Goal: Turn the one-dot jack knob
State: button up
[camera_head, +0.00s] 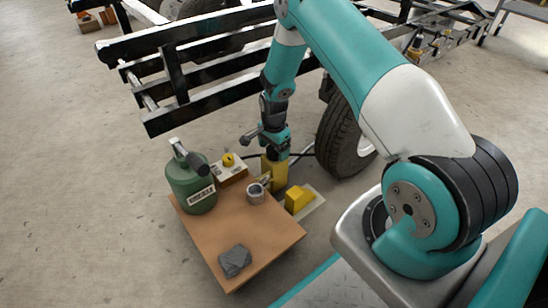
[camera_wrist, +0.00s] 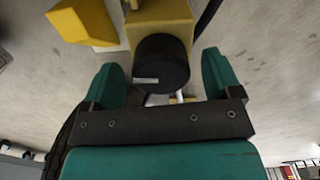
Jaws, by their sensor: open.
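A yellow jack body (camera_head: 279,173) stands beside the wooden table, near the wheel, in the head view. In the wrist view its yellow body (camera_wrist: 160,22) carries a round black knob (camera_wrist: 163,58) with a small pale mark; I cannot make out any dots. My gripper (camera_wrist: 162,75) is open, with one teal finger on each side of the knob and a visible gap at each. In the head view my gripper (camera_head: 274,143) is directly above the jack, and the knob is hidden there.
A yellow block (camera_head: 298,199) is right of the jack. A tyre (camera_head: 341,140) and black frame (camera_head: 190,75) stand close behind.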

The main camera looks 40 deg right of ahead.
jog(key=shift+f, duration=0.8)
jog(key=c, duration=0.9)
jog(key=shift+r+n+p, duration=0.1)
jog(key=shift+n+p, duration=0.2)
jog(key=shift+n, duration=0.1)
